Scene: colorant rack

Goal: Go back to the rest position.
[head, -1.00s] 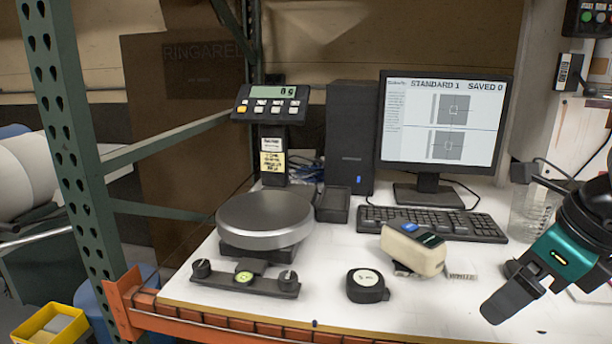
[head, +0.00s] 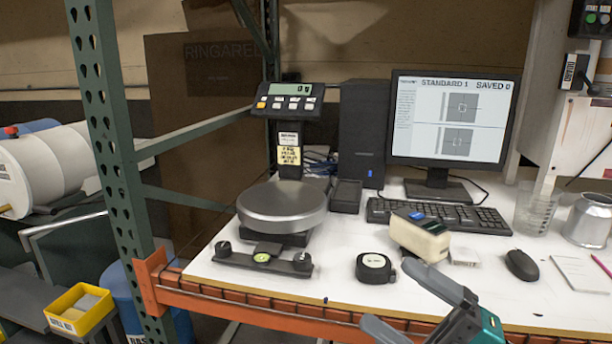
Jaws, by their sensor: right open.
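My right gripper (head: 408,302) shows at the bottom of the head view, in front of the table's front edge. Its two grey fingers are spread apart with nothing between them. The teal gripper body is partly cut off by the lower picture edge. The upper finger overlaps the tabletop in the picture, below the cream handheld device (head: 420,236). I cannot tell whether it is touching anything. My left gripper is not in view.
The white table (head: 340,285) has an orange front beam. On it are a scale (head: 282,205), tape measure (head: 375,267), keyboard (head: 440,213), monitor (head: 450,120), mouse (head: 522,265), beaker (head: 535,207) and metal can (head: 588,220). A green rack post (head: 112,150) stands left, near a yellow bin (head: 80,310).

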